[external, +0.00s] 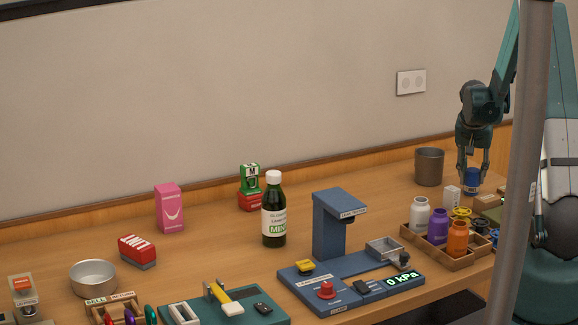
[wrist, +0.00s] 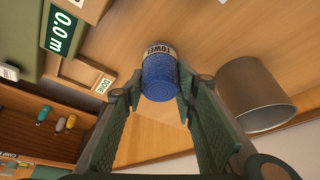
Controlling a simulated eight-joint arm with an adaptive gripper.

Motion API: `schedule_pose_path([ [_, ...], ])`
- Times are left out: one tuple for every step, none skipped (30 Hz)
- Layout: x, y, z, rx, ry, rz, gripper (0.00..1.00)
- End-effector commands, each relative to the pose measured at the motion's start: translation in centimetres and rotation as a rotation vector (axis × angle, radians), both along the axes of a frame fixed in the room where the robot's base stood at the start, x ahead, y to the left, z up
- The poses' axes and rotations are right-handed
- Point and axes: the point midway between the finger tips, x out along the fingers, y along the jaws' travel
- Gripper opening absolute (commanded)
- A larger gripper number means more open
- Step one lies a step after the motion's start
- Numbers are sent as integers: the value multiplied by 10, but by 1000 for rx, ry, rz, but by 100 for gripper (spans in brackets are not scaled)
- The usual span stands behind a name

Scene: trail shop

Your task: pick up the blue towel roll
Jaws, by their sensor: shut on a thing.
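The blue towel roll (wrist: 160,80) is between the tips of my gripper's fingers in the wrist view, with a pale band reading "TOWEL" at its far end. In the external view the blue roll (external: 472,181) is upright at the right end of the wooden table. My gripper (external: 473,171) comes down over it from above, with its fingers at the roll's upper part. In the wrist view my gripper (wrist: 158,88) is shut on the roll, one finger on each side. I cannot tell whether the roll's base touches the table.
A grey-brown metal cup (external: 429,167) stands close beside the roll and also shows in the wrist view (wrist: 256,92). A small white box (external: 452,196) and a wooden tray (external: 451,262) of bottles are in front. A grey pole (external: 530,150) hides part of the right side.

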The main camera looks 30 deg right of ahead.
Motion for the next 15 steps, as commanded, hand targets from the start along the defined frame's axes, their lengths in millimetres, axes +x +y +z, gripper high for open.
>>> schedule_pose_path([
  [0,0,0,0,0,0,16],
  [0,0,0,0,0,0,16],
  [0,0,0,0,0,0,16],
  [0,0,0,0,0,0,16],
  [0,0,0,0,0,0,16],
  [0,0,1,0,0,0,16],
  [0,0,1,0,0,0,16],
  [0,0,2,0,0,0,16],
  [0,0,3,0,0,0,16],
  [0,0,4,0,0,0,16],
  [0,0,5,0,0,0,16],
  [0,0,8,0,0,0,16],
  [0,0,10,0,0,0,16],
  [0,0,12,0,0,0,16],
  [0,0,15,0,0,0,16],
])
